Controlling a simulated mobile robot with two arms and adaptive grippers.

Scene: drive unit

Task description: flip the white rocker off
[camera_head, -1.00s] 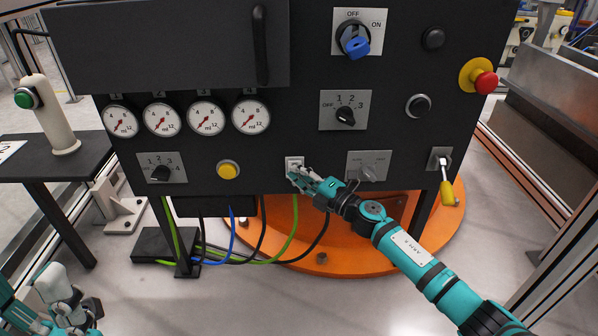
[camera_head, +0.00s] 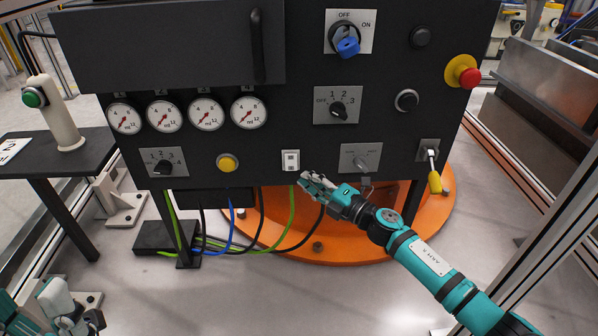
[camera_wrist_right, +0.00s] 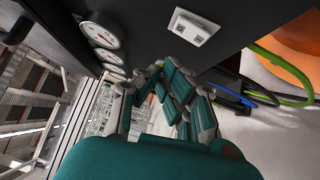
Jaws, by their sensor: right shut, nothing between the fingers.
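The white rocker (camera_head: 291,160) is a small white switch plate low on the dark panel, between the yellow button and the grey selector plate. It also shows in the right wrist view (camera_wrist_right: 193,27), apart from the fingers. Which way it is tipped is too small to tell. My right gripper (camera_head: 305,179) is shut and empty, just below and right of the rocker, not touching it. Its fingers also show in the right wrist view (camera_wrist_right: 168,75). My left gripper (camera_head: 88,322) is low at the left edge, far from the panel; its fingers are not clear.
A yellow button (camera_head: 227,162) is left of the rocker. A grey selector plate (camera_head: 360,158) is close to its right, and a yellow-handled lever (camera_head: 434,182) is further right. Gauges (camera_head: 206,115) sit above left. Cables (camera_head: 262,225) hang below the panel.

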